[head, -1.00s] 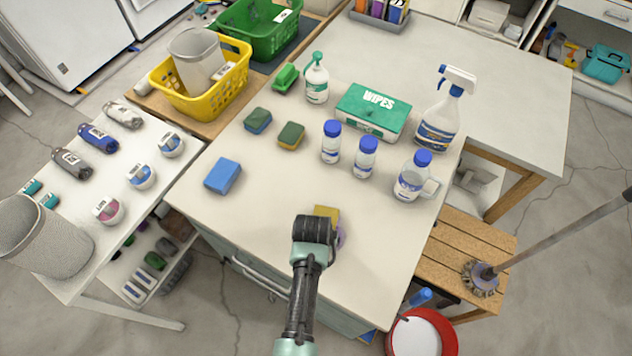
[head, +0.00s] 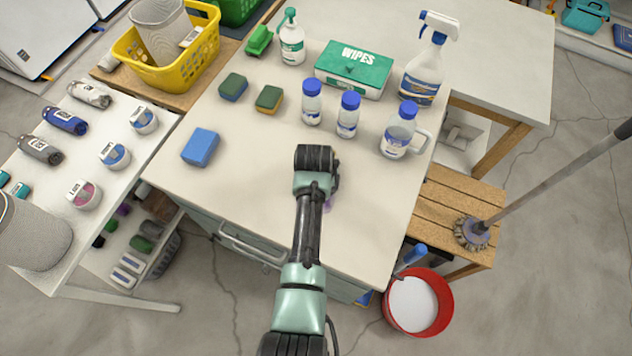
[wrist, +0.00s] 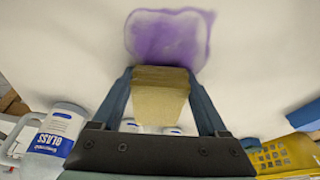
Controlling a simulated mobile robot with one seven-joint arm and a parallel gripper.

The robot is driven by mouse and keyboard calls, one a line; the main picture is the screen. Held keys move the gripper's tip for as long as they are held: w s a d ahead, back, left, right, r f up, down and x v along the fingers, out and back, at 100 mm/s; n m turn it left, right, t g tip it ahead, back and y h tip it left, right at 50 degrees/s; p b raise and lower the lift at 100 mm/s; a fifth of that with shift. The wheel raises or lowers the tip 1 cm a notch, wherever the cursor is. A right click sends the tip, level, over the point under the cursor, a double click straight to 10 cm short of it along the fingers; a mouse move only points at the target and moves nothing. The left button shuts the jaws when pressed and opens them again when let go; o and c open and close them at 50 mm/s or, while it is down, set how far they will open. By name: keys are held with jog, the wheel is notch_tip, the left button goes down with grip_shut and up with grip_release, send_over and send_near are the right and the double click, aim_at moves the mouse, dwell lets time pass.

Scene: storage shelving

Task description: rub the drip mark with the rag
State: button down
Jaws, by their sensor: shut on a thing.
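The drip mark is a purple, roughly square smear with a darker outline (wrist: 168,38) on the white tabletop. In the head view only a bit of purple (head: 328,202) shows beside my arm. My gripper (wrist: 160,76) is shut on a yellow, block-shaped thing (wrist: 160,95) that looks more like a sponge than a cloth rag. In the wrist view the block overlaps the near edge of the mark; I cannot tell whether it touches the table. In the head view my gripper (head: 315,158) is over the table and hides the block.
Two white bottles with blue caps (head: 348,115) and a handled jug (head: 399,132) stand close beyond my gripper. A blue sponge (head: 200,147) and two green-topped sponges (head: 268,99) lie to the left. A wipes box (head: 354,68) and spray bottle (head: 424,72) stand behind. The front tabletop is clear.

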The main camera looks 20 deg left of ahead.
jog(key=shift+s+p, duration=0.7)
jog(key=shift+p, duration=0.2)
jog(key=shift+s+f+p, duration=0.1)
jog(key=shift+s+p, duration=0.75)
jog(key=shift+s, duration=0.5)
jog(key=shift+s+a+p, duration=0.15)
jog(key=shift+s+p, duration=1.2)
jog(key=shift+s, duration=0.45)
jog(key=shift+s+r+p, duration=0.2)
jog(key=shift+s+p, duration=0.25)
jog(key=shift+s, duration=0.2)
jog(key=shift+s+f+p, duration=0.25)
jog(key=shift+s+p, duration=0.25)
jog(key=shift+s, duration=0.7)
notch_tip(320, 180, up, 6)
jog(key=p, duration=0.5)
jog(key=shift+w+r+p, duration=0.1)
jog(key=shift+r+p, duration=0.05)
jog(key=shift+p, duration=0.25)
